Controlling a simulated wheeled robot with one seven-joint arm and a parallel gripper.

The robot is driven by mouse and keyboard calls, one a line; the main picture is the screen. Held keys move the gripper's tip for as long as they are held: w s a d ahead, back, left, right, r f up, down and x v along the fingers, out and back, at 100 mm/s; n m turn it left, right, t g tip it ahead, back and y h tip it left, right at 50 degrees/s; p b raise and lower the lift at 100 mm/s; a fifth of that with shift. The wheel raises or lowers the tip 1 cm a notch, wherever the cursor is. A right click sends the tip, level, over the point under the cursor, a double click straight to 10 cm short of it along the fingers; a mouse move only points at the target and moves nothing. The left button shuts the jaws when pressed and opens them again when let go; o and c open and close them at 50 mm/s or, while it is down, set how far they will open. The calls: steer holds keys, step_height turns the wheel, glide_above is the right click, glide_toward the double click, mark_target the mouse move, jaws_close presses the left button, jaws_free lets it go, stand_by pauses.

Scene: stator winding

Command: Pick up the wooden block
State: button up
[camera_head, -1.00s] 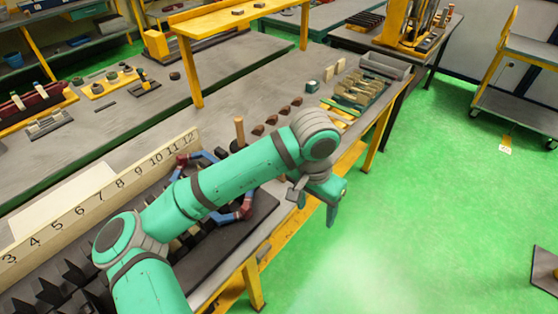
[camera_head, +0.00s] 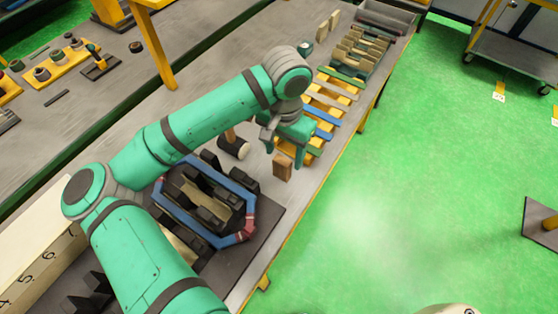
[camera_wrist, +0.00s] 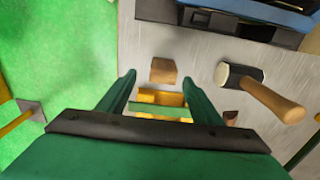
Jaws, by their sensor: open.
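The wooden block (camera_head: 282,168) is a small brown block on the grey bench near its right edge. In the wrist view the block (camera_wrist: 163,71) lies between and slightly beyond my fingertips. My gripper (camera_head: 286,156) is open and empty, over the bench at the block. In the wrist view, its two green fingers (camera_wrist: 158,80) are spread apart with the block in the gap's line. I cannot tell the exact height of the fingertips above the block.
A mallet (camera_head: 235,146) lies left of the block; its head (camera_wrist: 238,76) shows in the wrist view. A blue frame (camera_head: 220,178) on a dark fixture is nearer. Coloured strips (camera_head: 325,112) lie beyond my gripper. Another brown piece (camera_wrist: 231,117) sits beside a finger.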

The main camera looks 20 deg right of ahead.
mark_target(284, 162)
step_height(284, 162, down, 3)
steer(key=shift+f, duration=0.2)
steer(key=shift+w+a+f, duration=0.1)
steer(key=shift+w+f, duration=0.05)
steer(key=shift+f, duration=1.1)
steer(key=shift+w+a+f, duration=0.1)
steer(key=shift+w+f, duration=0.05)
steer(key=shift+f, duration=1.1)
steer(key=shift+d, duration=0.1)
steer(key=c, duration=1.5)
